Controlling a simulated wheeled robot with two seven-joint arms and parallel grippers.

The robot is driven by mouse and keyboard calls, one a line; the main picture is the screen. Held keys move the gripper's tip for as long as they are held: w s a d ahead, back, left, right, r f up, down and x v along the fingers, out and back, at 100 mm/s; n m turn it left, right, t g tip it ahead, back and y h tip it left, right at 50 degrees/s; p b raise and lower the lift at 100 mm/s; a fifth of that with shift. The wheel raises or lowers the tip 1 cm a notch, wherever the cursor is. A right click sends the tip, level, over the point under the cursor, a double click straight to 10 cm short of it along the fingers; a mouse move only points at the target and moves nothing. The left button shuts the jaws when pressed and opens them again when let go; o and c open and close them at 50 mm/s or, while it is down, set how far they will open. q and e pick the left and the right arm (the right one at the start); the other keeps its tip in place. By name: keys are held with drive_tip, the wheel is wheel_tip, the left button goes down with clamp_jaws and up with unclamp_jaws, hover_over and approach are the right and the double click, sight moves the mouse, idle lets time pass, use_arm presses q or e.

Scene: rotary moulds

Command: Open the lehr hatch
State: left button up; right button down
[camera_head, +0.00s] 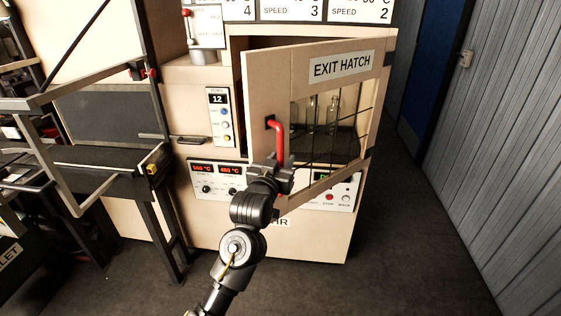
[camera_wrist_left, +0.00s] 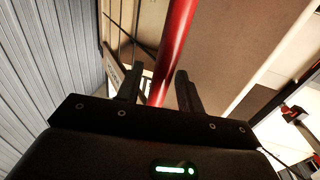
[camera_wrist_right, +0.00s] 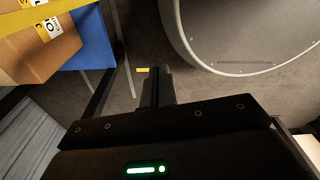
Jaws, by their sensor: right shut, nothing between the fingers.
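The lehr hatch (camera_head: 262,95) is a beige door labelled EXIT HATCH with a dark glazed window. It stands ajar, its left edge swung out from the lehr body, with a dark gap behind its upper left. A red bar handle (camera_head: 281,140) is on its left side. My left gripper (camera_head: 283,170) is at the handle's lower end. In the left wrist view the red handle (camera_wrist_left: 172,50) passes between the fingers (camera_wrist_left: 160,78), with a visible gap on one side. My right gripper (camera_wrist_right: 157,75) is shut and empty, away from the hatch.
Control panels (camera_head: 218,178) sit below and left of the hatch. A metal frame rack (camera_head: 75,190) stands at the left. The floor (camera_head: 420,250) right of the lehr is clear up to the corrugated wall (camera_head: 500,130). Boxes (camera_wrist_right: 40,50) and a round grey body (camera_wrist_right: 240,70) show in the right wrist view.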

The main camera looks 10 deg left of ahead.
use_arm(q)
drive_tip(key=s+a+b, duration=0.2)
drive_tip(key=s, duration=0.8)
drive_tip(key=shift+s, duration=0.35)
